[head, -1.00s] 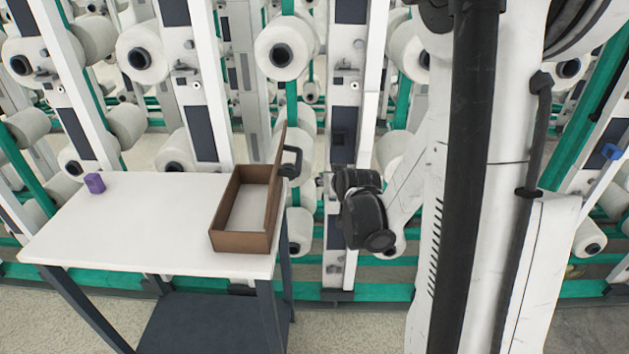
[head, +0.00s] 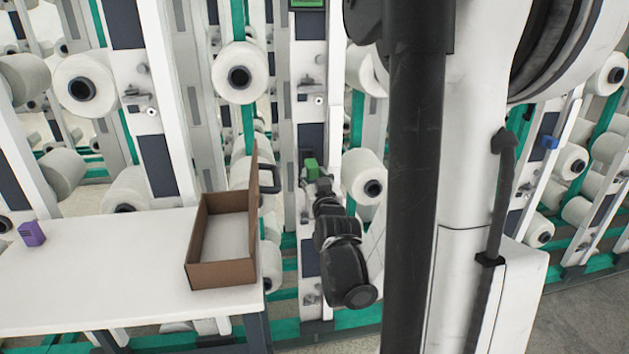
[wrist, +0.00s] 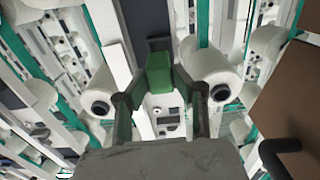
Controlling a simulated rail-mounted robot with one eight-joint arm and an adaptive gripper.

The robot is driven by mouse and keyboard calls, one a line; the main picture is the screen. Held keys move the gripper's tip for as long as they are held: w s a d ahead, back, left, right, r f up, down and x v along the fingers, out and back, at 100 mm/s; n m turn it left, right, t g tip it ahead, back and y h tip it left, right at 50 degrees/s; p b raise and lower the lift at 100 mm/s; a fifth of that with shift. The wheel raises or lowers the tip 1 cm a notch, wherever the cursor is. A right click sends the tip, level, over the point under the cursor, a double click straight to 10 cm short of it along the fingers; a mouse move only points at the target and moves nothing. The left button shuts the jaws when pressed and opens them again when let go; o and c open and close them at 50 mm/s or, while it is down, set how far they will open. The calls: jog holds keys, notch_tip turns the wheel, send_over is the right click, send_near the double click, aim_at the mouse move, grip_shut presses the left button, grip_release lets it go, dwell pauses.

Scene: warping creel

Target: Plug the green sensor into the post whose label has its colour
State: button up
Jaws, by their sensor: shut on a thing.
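The green sensor (head: 311,169) is a small block held at the tip of my gripper (head: 317,181). In the wrist view the sensor (wrist: 160,72) sits between the two dark fingertips of my gripper (wrist: 161,86), which is shut on it. In the head view they are in front of a white post (head: 311,110) with dark panels; I cannot tell whether the sensor touches it. A green label (head: 307,4) shows at the top of this post, cut by the picture's edge. Any socket behind the sensor is hidden.
Left of my gripper, an open brown box (head: 222,273) with a raised lid stands on a white table (head: 110,275). A purple block (head: 31,233) lies on the table. A blue block (head: 550,142) is on a post at the right. White yarn bobbins (head: 240,73) surround the posts.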

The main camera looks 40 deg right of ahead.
jog(key=shift+x, duration=1.05)
jog(key=shift+w+d+b, duration=0.2)
jog(key=shift+w+b, duration=0.1)
jog(key=shift+w, duration=0.05)
jog(key=shift+w+d, duration=0.3)
jog(key=shift+w, duration=0.15)
jog(key=shift+w+d+b, duration=0.3)
jog(key=shift+w+d, duration=0.05)
jog(key=shift+w, duration=0.2)
dwell(1.0)
jog(key=o, duration=1.4)
jog(key=shift+v, duration=3.45)
jog(key=shift+s+a, duration=0.1)
